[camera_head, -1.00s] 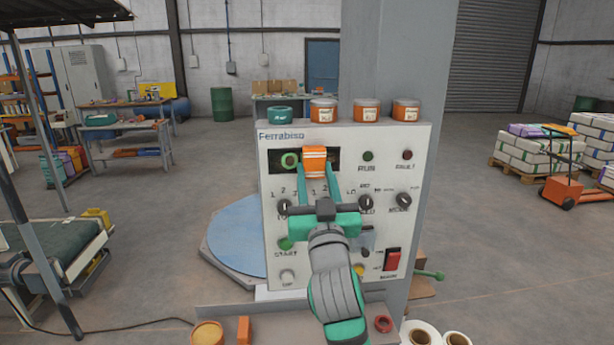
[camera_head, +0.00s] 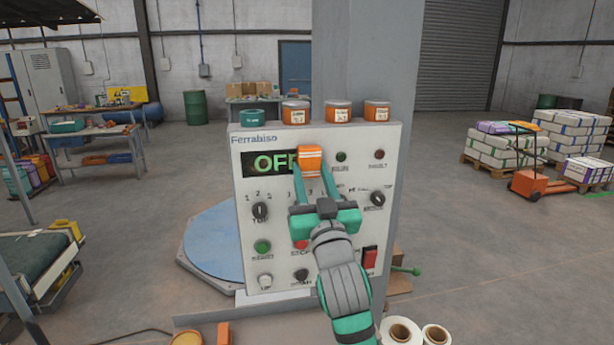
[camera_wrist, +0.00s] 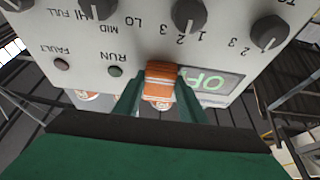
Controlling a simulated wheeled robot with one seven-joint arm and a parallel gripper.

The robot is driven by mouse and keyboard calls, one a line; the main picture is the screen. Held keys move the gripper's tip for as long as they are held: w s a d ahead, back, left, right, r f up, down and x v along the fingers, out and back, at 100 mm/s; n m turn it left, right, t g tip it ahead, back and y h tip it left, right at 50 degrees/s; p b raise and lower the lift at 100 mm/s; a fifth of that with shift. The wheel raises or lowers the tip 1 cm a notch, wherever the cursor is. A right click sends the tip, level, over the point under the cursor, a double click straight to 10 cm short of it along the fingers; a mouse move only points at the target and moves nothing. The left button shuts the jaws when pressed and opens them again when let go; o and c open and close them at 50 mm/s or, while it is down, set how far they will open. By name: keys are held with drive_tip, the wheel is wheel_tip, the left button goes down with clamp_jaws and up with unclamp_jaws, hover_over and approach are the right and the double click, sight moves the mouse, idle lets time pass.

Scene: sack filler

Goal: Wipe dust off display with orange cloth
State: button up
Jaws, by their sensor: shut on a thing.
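My gripper (camera_head: 311,176) is shut on the folded orange cloth (camera_head: 311,159), which has pale stripes. The cloth is at the right part of the dark display (camera_head: 272,163) on the control panel, and covers part of it. Green lit letters show on the display, "OF" and part of a further letter beside the cloth. In the wrist view the cloth (camera_wrist: 160,80) sits between the fingertips at one end of the display (camera_wrist: 212,88). I cannot tell whether the cloth touches the display, and dust is not clear to see.
The panel (camera_head: 375,222) carries knobs, a green button (camera_head: 262,247) and a red switch (camera_head: 370,257) below the display. Several orange tubs (camera_head: 337,111) and a green tape roll (camera_head: 255,117) stand on its top. White rolls (camera_head: 400,332) stand at the lower right.

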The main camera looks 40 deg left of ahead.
drive_tip(key=shift+w+f, duration=0.1)
drive_tip(key=shift+f, duration=0.05)
drive_tip(key=s+d, duration=0.4)
drive_tip(key=shift+d, duration=0.25)
drive_tip(key=shift+d, duration=0.1)
idle(0.4)
drive_tip(key=shift+s+d, duration=0.95)
drive_tip(key=shift+d, duration=0.1)
drive_tip(key=shift+w+a, duration=1.1)
drive_tip(key=shift+a, duration=0.15)
drive_tip(key=shift+w+a, duration=1.05)
drive_tip(key=shift+a, duration=0.2)
drive_tip(key=shift+w+a, duration=0.7)
drive_tip(key=shift+a, duration=0.15)
